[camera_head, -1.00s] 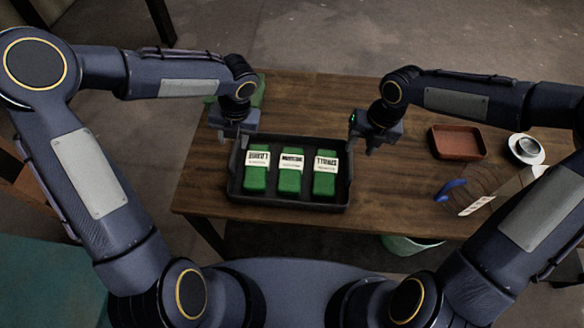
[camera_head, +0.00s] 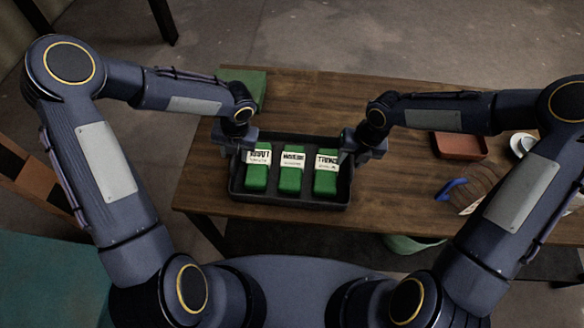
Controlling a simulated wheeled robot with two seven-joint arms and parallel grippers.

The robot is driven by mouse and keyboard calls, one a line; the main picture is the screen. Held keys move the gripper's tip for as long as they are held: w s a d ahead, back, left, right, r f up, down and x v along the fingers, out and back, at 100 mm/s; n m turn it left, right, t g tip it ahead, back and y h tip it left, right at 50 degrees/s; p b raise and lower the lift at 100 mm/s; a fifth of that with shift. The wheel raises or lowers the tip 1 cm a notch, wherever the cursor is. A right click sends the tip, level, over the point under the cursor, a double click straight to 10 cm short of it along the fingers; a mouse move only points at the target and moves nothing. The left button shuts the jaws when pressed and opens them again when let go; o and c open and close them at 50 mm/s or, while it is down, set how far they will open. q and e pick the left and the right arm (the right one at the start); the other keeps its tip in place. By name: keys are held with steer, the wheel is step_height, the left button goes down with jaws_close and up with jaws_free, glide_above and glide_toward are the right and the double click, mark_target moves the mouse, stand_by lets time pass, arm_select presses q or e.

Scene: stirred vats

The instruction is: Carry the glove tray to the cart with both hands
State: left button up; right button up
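The black glove tray (camera_head: 288,203) rests on the wooden table near its front edge. It holds three green glove packs with white labels: a left one (camera_head: 257,178), a middle one (camera_head: 291,180) and a right one (camera_head: 326,183). My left gripper (camera_head: 239,150) is at the tray's left end, over the far part of that side wall. My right gripper (camera_head: 352,152) is at the right end, over the far part of that wall. The fingertips are small, dark and partly hidden against the tray, so their gap does not show. No cart can be made out.
The wooden table (camera_head: 400,195) has bare room right of the tray. A reddish-brown tray (camera_head: 460,147), a blue-handled brush (camera_head: 452,187) and a round white-rimmed item (camera_head: 521,143) lie further right, partly behind my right arm. A green item (camera_head: 248,84) lies at the back left.

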arm_select(q)
steer(key=shift+f, duration=0.1)
arm_select(e)
steer(key=shift+f, duration=0.15)
arm_select(q)
steer(key=shift+c, duration=0.5)
arm_select(e)
steer(key=shift+c, duration=0.5)
arm_select(q)
jaws_close()
arm_select(e)
jaws_close()
